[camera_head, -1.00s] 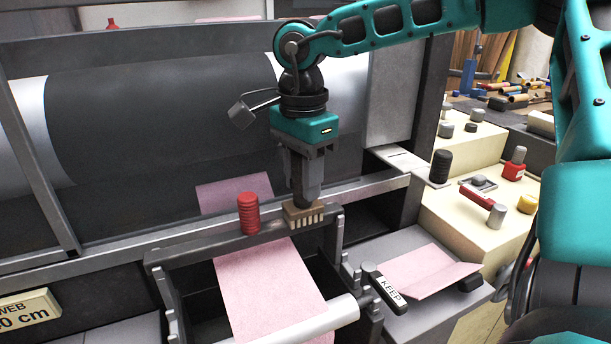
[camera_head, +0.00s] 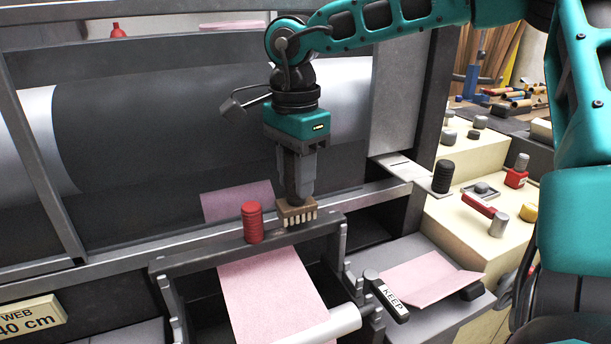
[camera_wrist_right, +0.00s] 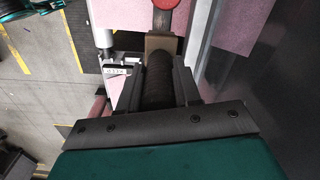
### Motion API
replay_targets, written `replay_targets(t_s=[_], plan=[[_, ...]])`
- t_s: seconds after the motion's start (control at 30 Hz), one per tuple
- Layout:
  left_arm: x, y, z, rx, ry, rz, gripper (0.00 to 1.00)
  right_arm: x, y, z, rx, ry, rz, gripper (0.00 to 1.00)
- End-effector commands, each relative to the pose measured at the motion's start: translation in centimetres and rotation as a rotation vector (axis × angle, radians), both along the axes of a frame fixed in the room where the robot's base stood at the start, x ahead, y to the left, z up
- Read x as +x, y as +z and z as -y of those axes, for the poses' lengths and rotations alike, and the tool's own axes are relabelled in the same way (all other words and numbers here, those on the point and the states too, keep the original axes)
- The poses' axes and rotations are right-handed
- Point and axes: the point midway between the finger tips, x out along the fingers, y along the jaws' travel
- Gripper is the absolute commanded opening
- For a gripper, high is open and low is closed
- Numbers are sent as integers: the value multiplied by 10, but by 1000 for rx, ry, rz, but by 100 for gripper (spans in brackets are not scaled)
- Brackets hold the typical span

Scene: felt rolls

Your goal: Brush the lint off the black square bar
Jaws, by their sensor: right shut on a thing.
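The black square bar (camera_head: 196,255) runs across the frame in front of the large dark roll. Pink felt (camera_head: 268,285) hangs below and in front of it. My right gripper (camera_head: 300,190) points down and is shut on a brush with a brown block (camera_head: 297,211) and pale bristles. The brush is over the right part of the bar, just right of the red ribbed knob (camera_head: 252,222). I cannot tell whether the bristles touch the bar. The dark brush handle (camera_wrist_right: 158,82) sits between the fingers in the wrist view. No lint can be made out. My left gripper is out of view.
The dark roll (camera_head: 150,140) stands close behind the brush. A lever marked KEEP (camera_head: 388,298) and a pale roller (camera_head: 325,328) are at the front. A folded pink piece (camera_head: 425,280) lies on a grey ledge at the right. Knobs and a red-handled lever (camera_head: 478,206) stand on the cream panel.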

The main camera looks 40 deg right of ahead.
Motion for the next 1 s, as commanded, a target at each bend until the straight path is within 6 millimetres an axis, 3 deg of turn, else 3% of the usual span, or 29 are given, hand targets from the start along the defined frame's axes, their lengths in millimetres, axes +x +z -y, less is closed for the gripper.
replay_targets(t_s=[0.23, 0.3, 1.0], plan=[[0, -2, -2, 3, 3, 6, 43, 19, 1, -14, 0, 1, -1, 2], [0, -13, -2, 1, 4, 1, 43, 18, -10, -13, 1, 1, 0, 2], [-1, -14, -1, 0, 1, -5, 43, 17, -12, -12, 3, 1, 1, 2]])
